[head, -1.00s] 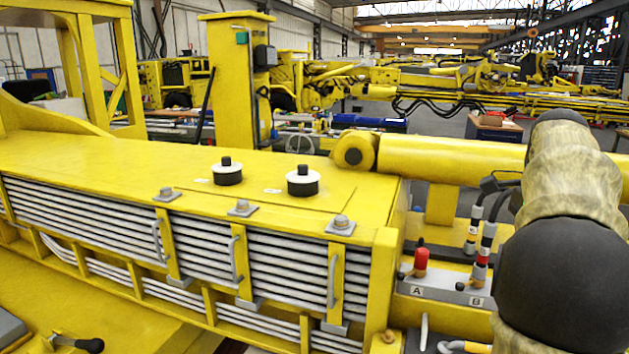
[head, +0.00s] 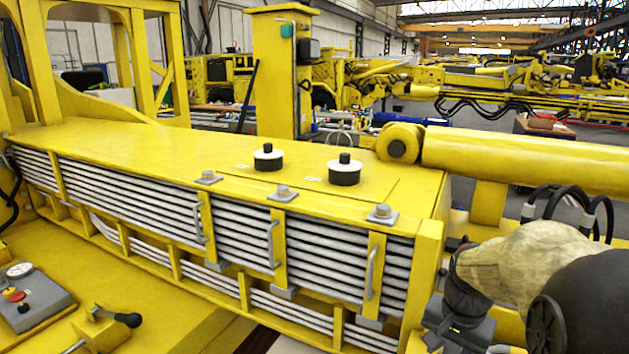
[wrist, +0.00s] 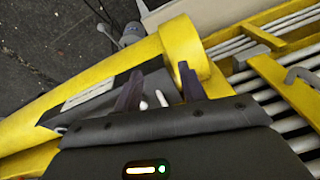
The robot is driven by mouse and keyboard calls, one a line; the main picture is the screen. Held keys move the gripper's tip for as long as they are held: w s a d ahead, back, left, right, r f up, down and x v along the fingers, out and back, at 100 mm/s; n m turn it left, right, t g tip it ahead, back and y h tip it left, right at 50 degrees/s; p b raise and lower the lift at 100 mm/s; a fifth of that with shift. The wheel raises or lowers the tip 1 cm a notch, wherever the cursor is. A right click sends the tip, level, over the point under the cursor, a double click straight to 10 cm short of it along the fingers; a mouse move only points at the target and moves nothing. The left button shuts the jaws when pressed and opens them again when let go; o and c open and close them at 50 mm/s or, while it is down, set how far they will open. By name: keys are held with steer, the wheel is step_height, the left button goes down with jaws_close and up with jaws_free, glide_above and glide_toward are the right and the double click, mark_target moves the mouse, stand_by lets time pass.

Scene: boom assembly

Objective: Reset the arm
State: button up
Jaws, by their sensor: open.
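My arm, in a tan fabric sleeve with black joints, enters at the lower right of the head view. My gripper (head: 455,325) is at its end, low beside the right end of the yellow boom housing (head: 225,165); its fingers are hard to make out there. In the wrist view my gripper (wrist: 160,84) has two dark fingers spread apart with no object held between them. A yellow cylinder (wrist: 180,40) and a dark plate with a pale label (wrist: 88,94) lie beyond the fingers.
Two black-and-white knobs (head: 268,157) stand on the housing top. A thick yellow cylinder (head: 520,155) runs right above my arm. A grey control box with a red button (head: 30,295) and a black-knobbed lever (head: 115,318) are at lower left. Grey handles (wrist: 300,75) show at right in the wrist view.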

steer(key=s+a+f+n+t+b, duration=0.1)
steer(key=s+a+f+n, duration=0.6)
steer(key=a+f+n, duration=0.1)
step_height(320, 180, down, 2)
steer(key=shift+s+a+f, duration=0.1)
steer(key=shift+s+a, duration=0.25)
steer(key=shift+a, duration=0.4)
